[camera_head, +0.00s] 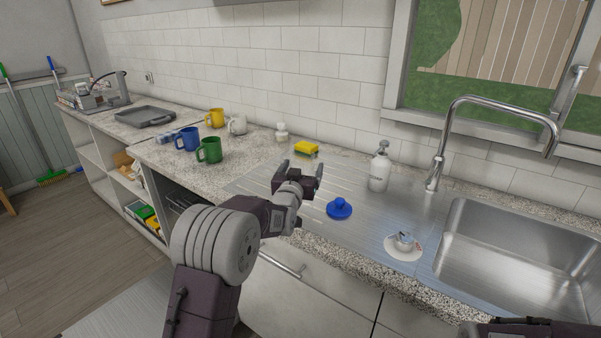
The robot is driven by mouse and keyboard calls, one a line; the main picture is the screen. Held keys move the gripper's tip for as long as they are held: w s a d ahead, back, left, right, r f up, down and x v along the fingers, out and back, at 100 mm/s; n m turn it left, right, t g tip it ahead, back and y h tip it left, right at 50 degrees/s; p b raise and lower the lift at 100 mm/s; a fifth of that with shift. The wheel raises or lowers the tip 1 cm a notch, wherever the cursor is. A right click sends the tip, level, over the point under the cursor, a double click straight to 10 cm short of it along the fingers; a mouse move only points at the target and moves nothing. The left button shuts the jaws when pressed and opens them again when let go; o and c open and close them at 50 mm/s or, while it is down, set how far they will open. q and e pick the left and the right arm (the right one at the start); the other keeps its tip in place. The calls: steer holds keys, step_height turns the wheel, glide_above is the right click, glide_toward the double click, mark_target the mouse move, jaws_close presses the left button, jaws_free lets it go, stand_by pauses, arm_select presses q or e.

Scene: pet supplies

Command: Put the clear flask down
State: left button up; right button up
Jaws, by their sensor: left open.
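A small clear, greyish vessel (404,240), which looks like the clear flask, stands on a round white mat (403,253) on the steel drainboard, left of the sink. My left gripper (312,178) is open above the left part of the drainboard. Nothing shows between its fingers. It is well apart from the vessel, to its left and farther back. Only a dark part of my right arm shows at the bottom right edge; its fingers are out of frame.
A blue knobbed object (339,208) lies between my left gripper and the vessel. Green (209,150), blue (187,139) and yellow (215,117) mugs are left. The sink (515,250) is right.

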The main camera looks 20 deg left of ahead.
arm_select(q)
steer(key=s+b, duration=0.1)
steer(key=s, duration=1.1)
steer(key=shift+d, duration=0.25)
steer(key=shift+r, duration=0.1)
